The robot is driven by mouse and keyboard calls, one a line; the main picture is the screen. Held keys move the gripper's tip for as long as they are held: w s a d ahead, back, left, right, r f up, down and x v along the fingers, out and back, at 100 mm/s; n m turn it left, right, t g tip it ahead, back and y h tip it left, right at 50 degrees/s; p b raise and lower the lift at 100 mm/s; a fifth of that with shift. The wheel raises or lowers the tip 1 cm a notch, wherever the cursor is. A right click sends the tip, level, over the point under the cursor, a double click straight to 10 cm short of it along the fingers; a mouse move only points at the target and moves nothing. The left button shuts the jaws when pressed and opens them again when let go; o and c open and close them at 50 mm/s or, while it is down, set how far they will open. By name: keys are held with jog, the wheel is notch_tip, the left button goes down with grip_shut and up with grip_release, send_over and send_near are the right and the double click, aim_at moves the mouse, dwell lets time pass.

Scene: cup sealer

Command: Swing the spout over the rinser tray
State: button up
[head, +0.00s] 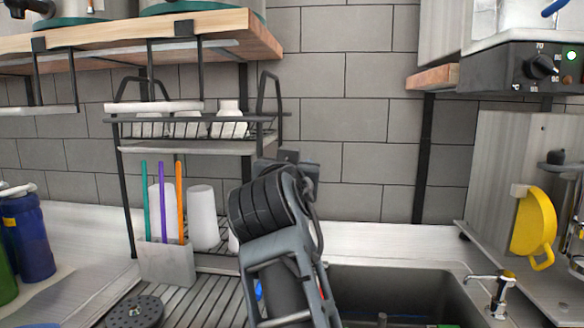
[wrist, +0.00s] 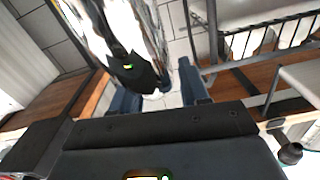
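A small metal tap with a thin spout (head: 480,278) stands at the right rim of the sink, and its spout points left over the basin. A round dark perforated disc (head: 136,312) lies at the lower left on the counter; I cannot tell for sure whether it is the rinser tray. In the wrist view my gripper (wrist: 156,84) has its two blue fingers apart, with nothing visibly held. In the head view my arm rises in the middle and hides most of the gripper, which is well left of the tap and above the counter.
A black rack (head: 195,145) with cups stands left of my arm, with a straw holder (head: 166,262) in front. A slatted drainer (head: 215,298) lies below. The sink (head: 400,285) is at the right. A wooden shelf (head: 150,38) hangs at upper left.

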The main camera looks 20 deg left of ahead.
jog(key=shift+o, duration=0.2)
jog(key=shift+s+a, duration=0.1)
jog(key=shift+s+f, duration=0.15)
jog(key=shift+s, duration=0.35)
jog(key=b+v, duration=0.1)
jog(key=v, duration=0.5)
jog(key=shift+s+d+b, duration=0.3)
jog(key=shift+s+b, duration=0.05)
jog(key=shift+c, duration=0.3)
